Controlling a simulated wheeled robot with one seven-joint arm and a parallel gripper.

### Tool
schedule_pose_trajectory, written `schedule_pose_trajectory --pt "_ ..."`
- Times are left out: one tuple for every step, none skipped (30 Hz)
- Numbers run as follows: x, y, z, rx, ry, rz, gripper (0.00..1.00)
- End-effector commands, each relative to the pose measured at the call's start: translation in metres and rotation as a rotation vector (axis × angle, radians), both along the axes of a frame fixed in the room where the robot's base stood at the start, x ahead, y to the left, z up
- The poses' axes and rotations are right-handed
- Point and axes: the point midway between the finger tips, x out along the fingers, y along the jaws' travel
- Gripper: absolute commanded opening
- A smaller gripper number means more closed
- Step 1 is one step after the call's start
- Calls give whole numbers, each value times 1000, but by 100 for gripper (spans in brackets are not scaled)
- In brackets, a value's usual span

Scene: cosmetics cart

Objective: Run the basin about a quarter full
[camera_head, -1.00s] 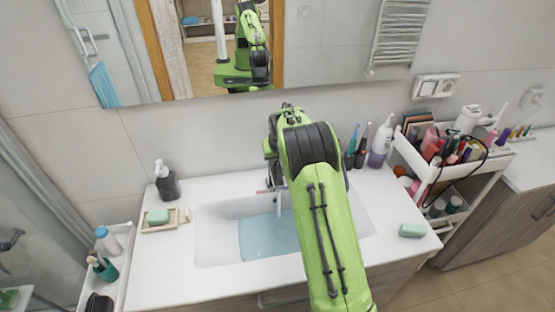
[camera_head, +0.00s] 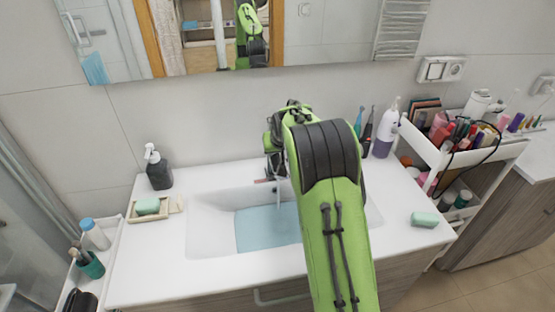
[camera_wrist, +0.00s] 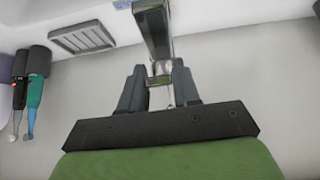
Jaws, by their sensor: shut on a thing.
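The white basin (camera_head: 207,222) is set in the counter, with a pool of light blue water (camera_head: 262,230) over part of its floor. A thin stream of water (camera_head: 279,200) falls from the tap into the pool. The metal tap (camera_wrist: 154,30) shows in the wrist view, with its lever between my fingers. My gripper (camera_wrist: 160,72) is shut on the tap lever. In the head view my arm hides the fingers, most of the tap and the right part of the basin.
A dark soap dispenser (camera_head: 158,168) and a soap dish (camera_head: 150,212) stand left of the basin. Electric toothbrushes (camera_head: 362,140) and a bottle (camera_head: 386,130) stand right of the tap. A green bar (camera_head: 425,220) lies on the right counter. A loaded white cart (camera_head: 425,150) stands at the right.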

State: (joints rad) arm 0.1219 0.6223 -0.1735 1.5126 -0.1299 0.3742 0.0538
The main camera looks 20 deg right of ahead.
Motion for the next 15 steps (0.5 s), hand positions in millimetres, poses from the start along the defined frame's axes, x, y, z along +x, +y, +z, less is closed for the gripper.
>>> schedule_pose_trajectory --pt "0 0 -9 -6 -25 -1 0" --pt "0 0 -11 -8 -36 -1 0" --pt "0 0 -12 -11 -55 0 0" --pt "-1 0 -13 -14 -67 -1 0" --pt "-1 0 -14 -16 -77 -1 0" --pt "-1 0 -15 -19 -93 -1 0" --pt "-2 0 -16 -21 -103 -1 0" --pt "-2 0 -16 -22 -112 -1 0" --pt "-2 0 -17 -25 -123 -1 0" --pt "-2 0 -17 -26 -129 -1 0" --pt "-3 0 -16 -27 -134 -1 0" --pt "-3 0 -16 -28 -139 -1 0" --pt "-3 0 -16 -29 -142 -1 0" --pt "-3 0 -16 -29 -144 -1 0" --pt "-3 0 -15 -29 -146 -1 0"
